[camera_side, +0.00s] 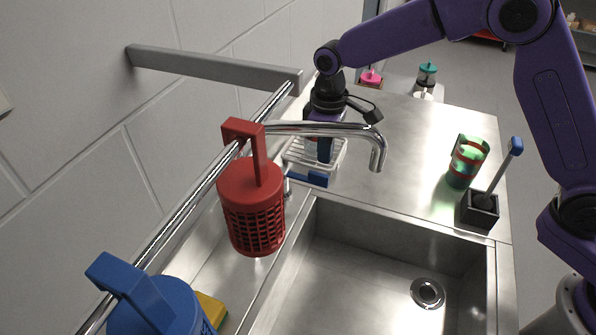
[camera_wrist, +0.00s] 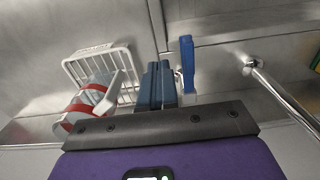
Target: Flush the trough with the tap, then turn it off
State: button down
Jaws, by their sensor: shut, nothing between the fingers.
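The chrome tap (camera_side: 325,129) arches over the trough (camera_side: 350,270), its spout pointing down at the right end. No water stream shows under it. The tap's blue lever (camera_side: 308,179) sits below the spout pipe, at the trough's back edge. It also shows in the wrist view (camera_wrist: 187,62), pointing up the picture. My gripper (camera_side: 322,155) is behind the spout pipe, partly hidden by it. In the wrist view my gripper's fingers (camera_wrist: 158,84) are together and empty, just left of the blue lever. I cannot tell whether they touch it.
A white wire rack (camera_wrist: 95,68) with a red-and-white item is left of my fingers. A red basket (camera_side: 253,210) and a blue one (camera_side: 160,310) hang from the wall rail. A brush in a dark holder (camera_side: 479,211) and a green-and-red cup (camera_side: 466,163) stand right on the counter.

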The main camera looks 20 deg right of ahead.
aim_at(318, 175)
jog(key=shift+f, duration=0.25)
jog(key=shift+f, duration=1.25)
jog(key=shift+s+a, duration=1.65)
jog(key=shift+a, duration=0.05)
jog(key=shift+w+d+r, duration=0.15)
jog(key=shift+d+r, duration=0.05)
jog(key=shift+r, duration=0.95)
jog(key=shift+w+d+r, duration=0.15)
jog(key=shift+r, duration=0.95)
jog(key=s+a, duration=0.3)
jog(key=a, duration=0.3)
